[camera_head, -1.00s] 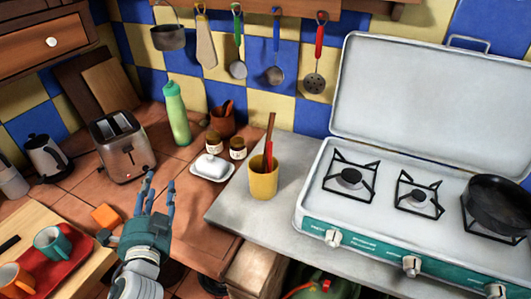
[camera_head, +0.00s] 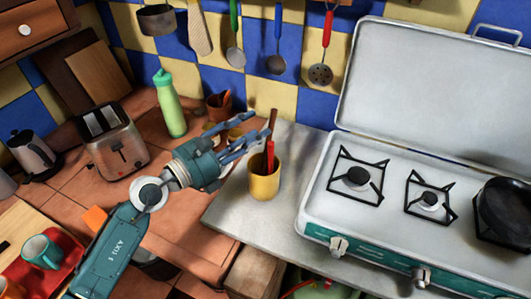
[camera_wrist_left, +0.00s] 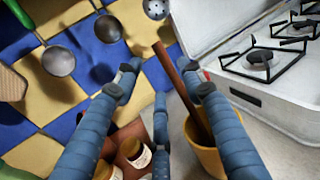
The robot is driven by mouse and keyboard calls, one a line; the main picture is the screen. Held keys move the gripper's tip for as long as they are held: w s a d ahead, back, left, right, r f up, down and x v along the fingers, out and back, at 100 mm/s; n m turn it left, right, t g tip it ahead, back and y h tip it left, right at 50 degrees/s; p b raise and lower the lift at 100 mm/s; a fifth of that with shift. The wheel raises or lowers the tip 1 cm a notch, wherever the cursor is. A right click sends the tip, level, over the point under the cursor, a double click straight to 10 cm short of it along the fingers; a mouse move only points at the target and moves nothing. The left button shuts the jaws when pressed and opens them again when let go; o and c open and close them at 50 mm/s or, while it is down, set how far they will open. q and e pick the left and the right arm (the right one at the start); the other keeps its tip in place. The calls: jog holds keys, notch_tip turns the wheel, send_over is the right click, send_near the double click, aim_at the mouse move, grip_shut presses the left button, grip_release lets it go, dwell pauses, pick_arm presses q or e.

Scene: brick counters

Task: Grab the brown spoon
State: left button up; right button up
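The brown spoon (camera_head: 273,121) stands tilted in the yellow cup (camera_head: 265,181) on the grey counter, its handle rising above the rim. A red-handled utensil (camera_head: 269,157) stands in the same cup. My left gripper (camera_head: 256,138) has its blue fingers spread, pointing right at the spoon handle just above and left of the cup. In the left wrist view, the brown spoon (camera_wrist_left: 170,70) runs between the open fingers (camera_wrist_left: 163,78), beside the right one; contact cannot be told. The yellow cup (camera_wrist_left: 208,158) is partly hidden by that finger. My right gripper is not in view.
A white gas stove (camera_head: 330,205) with an open lid stands right of the cup. Jars (camera_head: 235,134) and a brown pot (camera_head: 219,107) are behind the left hand. A green bottle (camera_head: 170,105) and toaster (camera_head: 115,145) stand at left. Utensils, including a red-handled skimmer (camera_head: 321,74), hang on the wall.

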aim_at(271, 120)
pick_arm(q)
jog(key=shift+w+d, duration=0.3)
jog(key=shift+w, duration=0.05)
jog(key=p+x, duration=0.2)
jog(key=x, duration=0.3)
jog(key=shift+s+d+r, duration=0.1)
jog(key=shift+s+d, duration=0.1)
jog(key=shift+w+d, duration=0.15)
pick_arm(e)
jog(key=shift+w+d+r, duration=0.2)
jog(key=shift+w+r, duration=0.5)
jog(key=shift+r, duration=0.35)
pick_arm(q)
grip_shut()
